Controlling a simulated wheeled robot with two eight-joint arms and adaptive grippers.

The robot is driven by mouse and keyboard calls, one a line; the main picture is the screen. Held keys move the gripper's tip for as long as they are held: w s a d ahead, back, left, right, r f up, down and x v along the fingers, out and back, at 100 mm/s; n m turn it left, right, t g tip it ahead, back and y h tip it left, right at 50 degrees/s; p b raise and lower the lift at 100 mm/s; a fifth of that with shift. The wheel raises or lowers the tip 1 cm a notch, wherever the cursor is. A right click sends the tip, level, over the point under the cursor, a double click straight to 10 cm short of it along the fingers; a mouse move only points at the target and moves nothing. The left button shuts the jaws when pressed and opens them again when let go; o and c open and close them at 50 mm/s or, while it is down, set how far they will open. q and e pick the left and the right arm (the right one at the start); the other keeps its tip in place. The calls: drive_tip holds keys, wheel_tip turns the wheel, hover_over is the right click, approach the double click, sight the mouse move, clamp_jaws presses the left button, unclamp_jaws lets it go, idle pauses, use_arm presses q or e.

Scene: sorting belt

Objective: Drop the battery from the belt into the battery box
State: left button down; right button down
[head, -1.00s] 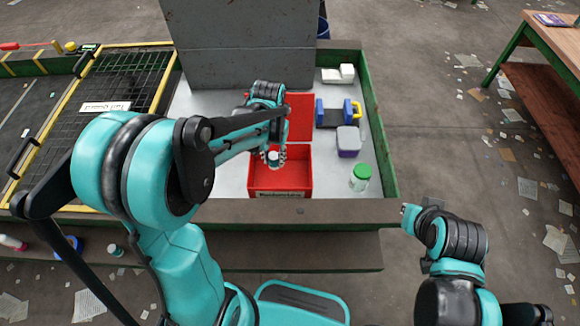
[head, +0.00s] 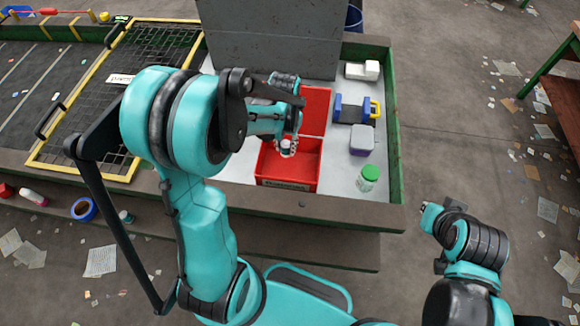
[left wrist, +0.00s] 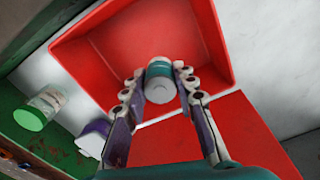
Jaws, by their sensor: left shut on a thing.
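The battery is a small white and teal cylinder (left wrist: 160,78), held between the fingertips of my left gripper (left wrist: 158,76). In the head view my left gripper (head: 288,150) is over the open red battery box (head: 287,184), with the battery (head: 286,144) partly hidden by the fingers. The left wrist view shows the red box walls (left wrist: 85,55) around and behind the battery. The box floor in that view looks bare. My right gripper (head: 430,212) is off to the right of the bench, away from the box; its fingers are too small to read.
A green-lidded jar (head: 368,178), a purple and grey container (head: 362,140) and a blue and yellow item (head: 352,109) stand right of the box. A red panel (head: 315,105) lies behind it. A tall grey panel (head: 265,40) rises at the back. The belt (head: 45,85) is at left.

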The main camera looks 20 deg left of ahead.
use_arm(q)
drive_tip(key=shift+f, duration=0.6)
drive_tip(key=c, duration=1.1)
unclamp_jaws()
drive_tip(key=shift+r, duration=0.1)
wheel_tip(320, 180, up, 12)
drive_tip(key=s+d+f+t+b, duration=0.1)
drive_tip(key=s+t+b, duration=0.1)
drive_tip(key=s, duration=0.1)
drive_tip(key=s+d+f+t+b, duration=0.2)
drive_tip(key=s+b, duration=0.1)
drive_tip(key=s, duration=0.1)
drive_tip(key=s+d+f+t+b, duration=0.1)
drive_tip(key=s+f+t+b, duration=0.1)
drive_tip(key=s+t, duration=0.1)
drive_tip(key=shift+s+d+f, duration=0.2)
drive_tip(key=shift+s+d, duration=0.2)
drive_tip(key=shift+s, duration=0.35)
